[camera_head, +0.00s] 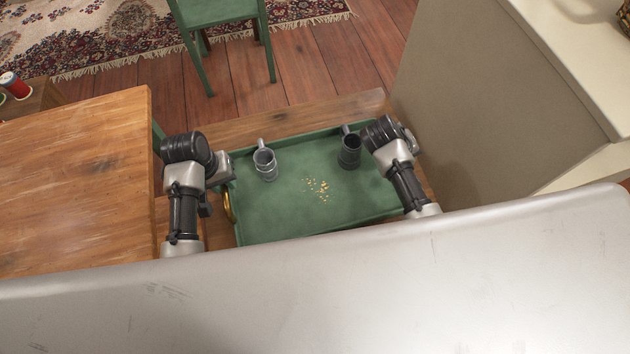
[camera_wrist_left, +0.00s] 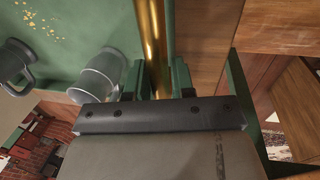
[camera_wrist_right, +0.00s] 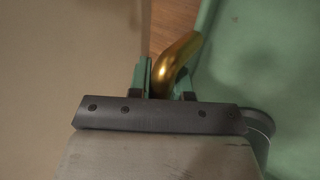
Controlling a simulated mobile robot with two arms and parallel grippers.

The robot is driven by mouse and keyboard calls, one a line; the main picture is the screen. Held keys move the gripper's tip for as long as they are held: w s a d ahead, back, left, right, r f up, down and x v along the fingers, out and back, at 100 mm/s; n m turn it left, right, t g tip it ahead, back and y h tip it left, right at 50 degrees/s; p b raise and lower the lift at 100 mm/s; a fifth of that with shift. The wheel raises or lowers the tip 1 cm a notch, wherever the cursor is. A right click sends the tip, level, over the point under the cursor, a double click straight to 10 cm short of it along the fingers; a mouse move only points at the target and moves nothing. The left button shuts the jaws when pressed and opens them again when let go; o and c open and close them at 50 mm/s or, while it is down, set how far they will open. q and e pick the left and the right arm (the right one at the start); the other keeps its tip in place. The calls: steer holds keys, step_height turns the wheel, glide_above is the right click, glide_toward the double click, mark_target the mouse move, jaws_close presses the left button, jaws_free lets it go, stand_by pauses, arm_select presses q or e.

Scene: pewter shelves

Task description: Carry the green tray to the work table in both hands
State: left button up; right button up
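The green tray (camera_head: 290,222) lies level in front of me, with a grey metal mug (camera_head: 265,163), a darker mug (camera_head: 349,152) and small golden bits (camera_head: 318,189) on it. A brass handle (camera_head: 228,207) shows at its left end. In the left wrist view my left gripper (camera_wrist_left: 156,82) is closed around that brass bar (camera_wrist_left: 153,35). In the right wrist view my right gripper (camera_wrist_right: 166,82) is closed around the other brass handle (camera_wrist_right: 178,58). In the head view my right arm covers the tray's right end. A wooden table (camera_head: 75,180) stands at the left.
A wooden surface (camera_head: 300,115) shows beyond and around the tray; I cannot tell whether the tray touches it. A pale cabinet (camera_head: 490,100) stands close on the right. A green chair (camera_head: 222,12) and patterned rug (camera_head: 75,35) are beyond. Red spools (camera_head: 14,85) sit far left.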

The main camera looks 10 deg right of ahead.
arm_select(q)
jaws_close()
stand_by(1.1)
steer(key=shift+w+r, duration=0.15)
steer(key=shift+r, duration=0.05)
